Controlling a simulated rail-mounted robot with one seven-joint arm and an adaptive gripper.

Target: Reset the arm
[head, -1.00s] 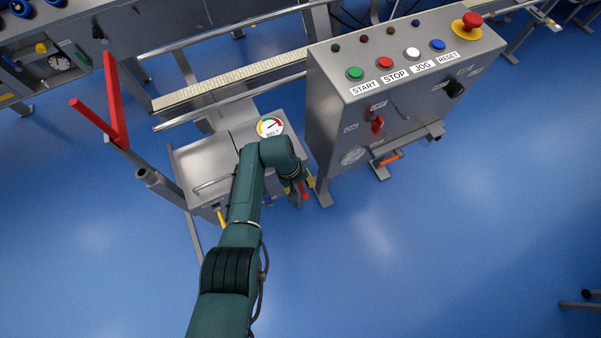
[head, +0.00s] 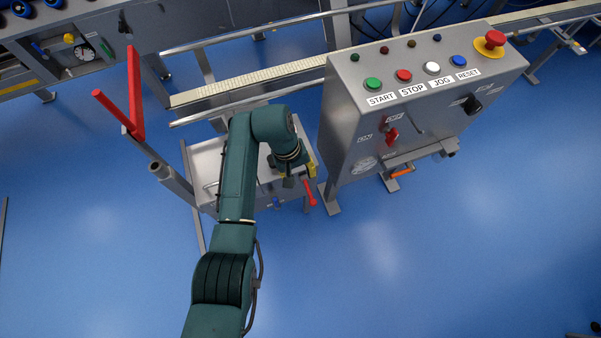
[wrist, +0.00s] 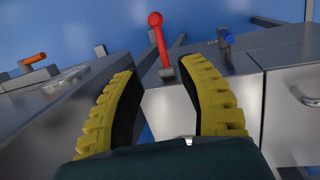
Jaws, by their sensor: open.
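My arm (head: 238,180) reaches over a low steel box (head: 205,165) beside the conveyor. In the wrist view my gripper (wrist: 168,82) has its two yellow ridged fingers spread apart with nothing between them. Past the fingertips, a red-knobbed lever (wrist: 158,38) stands up from the box's edge. In the head view the red lever (head: 310,193) shows at the box's right side, just beyond the gripper, which is partly hidden by my wrist. The gripper looks apart from the lever.
A control cabinet (head: 340,120) with several buttons and a red emergency stop (head: 490,41) stands close on the right. A red V-shaped bar (head: 135,95) rises at the left. A conveyor (head: 260,80) runs behind. The blue floor in front is clear.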

